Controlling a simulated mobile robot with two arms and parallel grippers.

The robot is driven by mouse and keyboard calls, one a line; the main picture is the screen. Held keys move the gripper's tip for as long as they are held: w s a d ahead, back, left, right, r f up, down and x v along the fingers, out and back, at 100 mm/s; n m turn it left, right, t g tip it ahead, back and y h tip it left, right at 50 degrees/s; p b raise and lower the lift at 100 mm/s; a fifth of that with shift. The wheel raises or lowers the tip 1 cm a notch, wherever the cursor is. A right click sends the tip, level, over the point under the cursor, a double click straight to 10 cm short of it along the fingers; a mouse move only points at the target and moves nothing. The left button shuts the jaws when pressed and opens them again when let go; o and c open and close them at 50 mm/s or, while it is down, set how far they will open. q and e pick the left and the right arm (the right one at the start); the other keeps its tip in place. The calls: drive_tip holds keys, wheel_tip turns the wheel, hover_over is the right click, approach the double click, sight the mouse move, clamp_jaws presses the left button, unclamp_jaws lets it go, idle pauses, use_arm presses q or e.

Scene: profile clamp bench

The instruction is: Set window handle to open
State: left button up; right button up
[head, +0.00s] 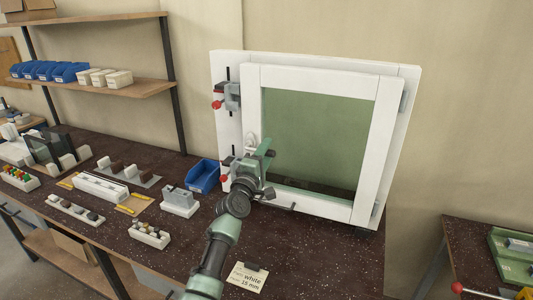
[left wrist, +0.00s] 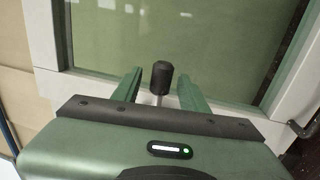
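The white window (head: 385,130), with green glass (head: 320,135), stands upright on the bench; its sash looks shut in the outer frame. A small white fitting (head: 250,140), probably the window handle, shows on the left stile, partly hidden behind my gripper. My left gripper (head: 266,150) is in front of the sash's lower left corner. In the left wrist view my left gripper (left wrist: 160,90) has its green fingers apart. A black-capped metal pin (left wrist: 162,75) shows between them; I cannot tell what it belongs to or whether the fingers touch it. My right gripper is out of view.
Red-tipped clamps (head: 230,97) sit on the frame's left side. A blue bin (head: 203,176), a grey block on a white base (head: 180,201) and a note card (head: 247,275) lie on the dark bench (head: 320,265). Shelves stand at the left.

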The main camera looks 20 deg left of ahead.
use_arm(q)
drive_tip(key=s+f, duration=0.1)
drive_tip(key=s, duration=0.6)
drive_tip(key=shift+s+a+f+b, duration=0.15)
drive_tip(key=shift+s+b, duration=0.2)
drive_tip(key=shift+b, duration=0.1)
